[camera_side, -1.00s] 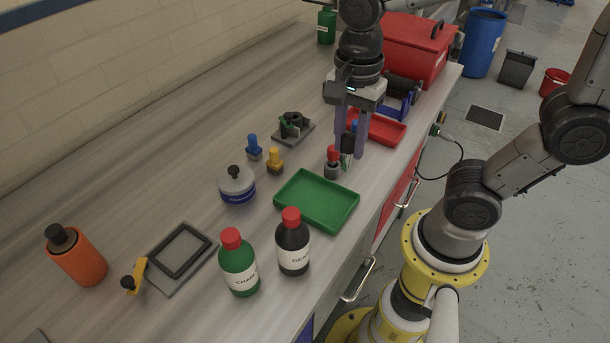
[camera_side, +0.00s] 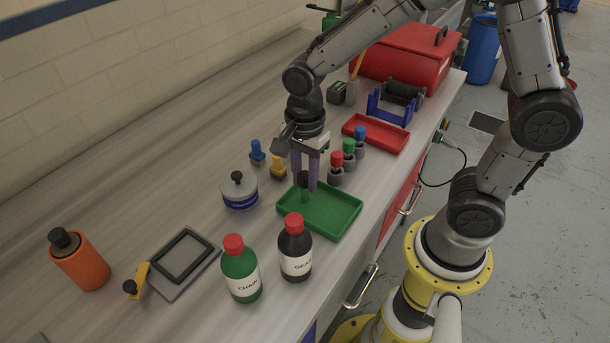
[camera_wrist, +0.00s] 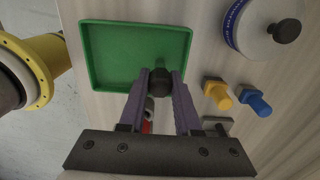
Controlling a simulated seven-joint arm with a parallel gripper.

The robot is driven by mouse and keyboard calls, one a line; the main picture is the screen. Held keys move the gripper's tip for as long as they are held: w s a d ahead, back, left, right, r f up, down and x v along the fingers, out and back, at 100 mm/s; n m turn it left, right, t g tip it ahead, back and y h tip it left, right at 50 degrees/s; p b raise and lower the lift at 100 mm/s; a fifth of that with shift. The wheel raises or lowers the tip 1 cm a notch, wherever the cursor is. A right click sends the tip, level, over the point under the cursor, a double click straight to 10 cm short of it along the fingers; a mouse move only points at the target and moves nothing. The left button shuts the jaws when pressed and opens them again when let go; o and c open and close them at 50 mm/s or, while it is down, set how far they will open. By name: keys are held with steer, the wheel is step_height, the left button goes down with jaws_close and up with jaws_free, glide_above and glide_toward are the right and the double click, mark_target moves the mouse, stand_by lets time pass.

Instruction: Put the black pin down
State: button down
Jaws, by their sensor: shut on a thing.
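The black pin (camera_side: 304,178) is between the fingers of my gripper (camera_side: 304,184), its dark round head showing. In the wrist view the dark head (camera_wrist: 160,83) sits between the fingertips of my gripper (camera_wrist: 161,76). My gripper is shut on it and points down. The pin is at the far left part of the green tray (camera_side: 335,222), near a corner; in the wrist view that tray (camera_wrist: 100,82) lies under and beyond the fingertips. The pin's lower end is not clear, so I cannot tell whether it touches the tray.
Red (camera_side: 336,168), green (camera_side: 348,152) and blue (camera_side: 360,140) knobbed pieces stand right of my gripper. Yellow (camera_side: 278,167) and blue (camera_side: 256,152) ones stand left, near a round canister (camera_side: 240,192). Green (camera_side: 241,272) and black (camera_side: 295,250) bottles stand in front. A red tray (camera_side: 376,135) lies behind.

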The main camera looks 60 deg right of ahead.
mark_target(305, 174)
steer(key=shift+f, duration=0.15)
steer(key=c, duration=0.6)
jaws_free()
step_height(305, 174, up, 11)
steer(key=shift+f, duration=0.1)
steer(key=s+d+r+n+t, duration=0.1)
steer(key=s+d+n+t, duration=0.1)
steer(key=s+n, duration=0.5)
steer(key=s+d+r+n+t, duration=0.2)
steer(key=s+n, duration=0.4)
steer(key=n, duration=0.5)
steer(key=shift+s+d+t, duration=0.35)
steer(key=shift+d+t, duration=0.4)
steer(key=shift+t, duration=0.05)
